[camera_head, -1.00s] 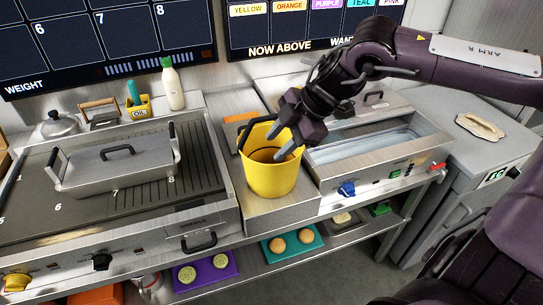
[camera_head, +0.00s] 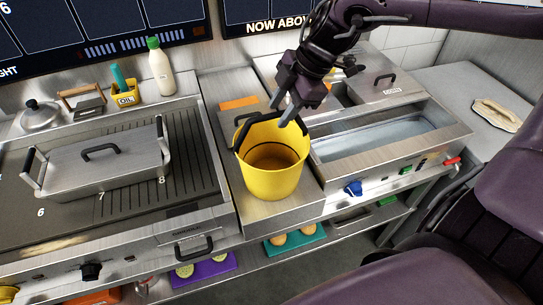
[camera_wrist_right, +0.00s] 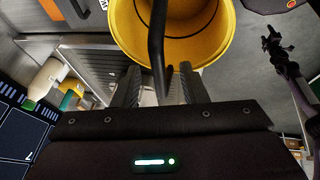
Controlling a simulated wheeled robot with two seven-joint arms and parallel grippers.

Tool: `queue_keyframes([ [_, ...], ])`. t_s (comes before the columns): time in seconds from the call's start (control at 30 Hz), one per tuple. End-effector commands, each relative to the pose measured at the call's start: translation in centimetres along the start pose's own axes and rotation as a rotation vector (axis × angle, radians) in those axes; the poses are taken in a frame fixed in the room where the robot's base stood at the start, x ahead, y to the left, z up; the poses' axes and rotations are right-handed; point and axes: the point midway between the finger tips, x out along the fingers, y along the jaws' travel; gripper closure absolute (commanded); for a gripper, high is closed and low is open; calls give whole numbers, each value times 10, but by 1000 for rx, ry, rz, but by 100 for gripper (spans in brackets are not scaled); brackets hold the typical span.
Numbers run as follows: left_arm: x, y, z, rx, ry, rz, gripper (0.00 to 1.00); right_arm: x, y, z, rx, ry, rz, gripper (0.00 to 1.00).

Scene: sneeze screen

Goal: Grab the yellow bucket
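The yellow bucket (camera_head: 272,178) stands upright on the steel counter section between the griddle and the sink. Its dark handle (camera_wrist_right: 157,45) rises across the right wrist view and ends between the two fingers. My right gripper (camera_head: 285,106) is at the bucket's back rim in the head view. Its fingers (camera_wrist_right: 160,88) are apart, with gaps to the handle between them. The handle's exact contact is hidden in the head view. A small dark gripper (camera_wrist_right: 272,42) on a purple arm, apparently my left, shows at the right of the wrist view; its fingers are too small to read.
A griddle (camera_head: 195,165) with a lidded steel pan (camera_head: 100,175) lies left of the bucket. A steel sink (camera_head: 385,140) is to its right. A white bottle (camera_head: 161,72) and yellow oil holder (camera_head: 127,97) stand behind the griddle. A lower shelf holds colored trays.

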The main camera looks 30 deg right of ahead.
Motion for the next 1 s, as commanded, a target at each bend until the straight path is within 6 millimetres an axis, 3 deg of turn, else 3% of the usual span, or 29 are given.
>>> queue_keyframes([
  [0.13, -14, -1, -2, 0, 1, -1, 41, 18, -2, 2, 3, -1, -7, 61],
  [0.3, -16, -1, -14, -1, 19, 0, 41, 36, -2, 3, 1, -3, -4, 61],
  [0.63, -16, 2, -22, -3, 31, 3, 41, 41, -1, 3, 0, 0, 0, 61],
  [0.93, -15, 3, -16, -2, 21, 4, 41, 41, -1, 2, 0, 0, 0, 100],
  [1.0, -15, 3, -15, -2, 21, 4, 41, 41, -1, 2, 0, 0, 0, 100],
])
